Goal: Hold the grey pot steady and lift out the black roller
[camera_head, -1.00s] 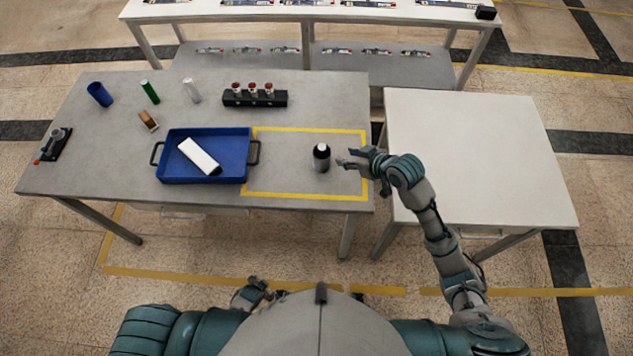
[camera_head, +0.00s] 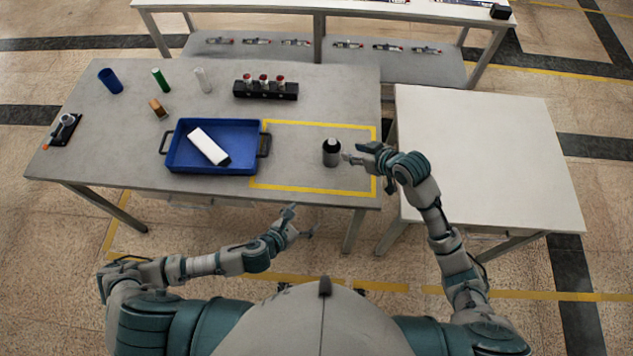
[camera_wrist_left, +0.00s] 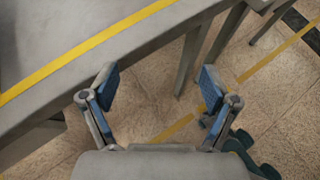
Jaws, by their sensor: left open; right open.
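The grey pot (camera_head: 331,158) stands upright inside the yellow-taped area near the right end of the grey table. The black roller (camera_head: 331,145) shows as a dark top in the pot's mouth, with a light spot on it; the rest is hidden inside. My right gripper (camera_head: 350,156) is open just right of the pot, its fingertips pointing at it; I cannot tell if they touch. My left gripper (camera_head: 302,222) is open and empty in front of the table's front edge, below and left of the pot. In the left wrist view its spread fingers (camera_wrist_left: 155,90) have only floor and table edge between and beyond them.
A blue tray (camera_head: 183,165) with a white block (camera_head: 208,146) lies left of the taped area. A black rack (camera_head: 265,91) with red-topped items stands behind. A bare white table (camera_head: 490,150) is at right.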

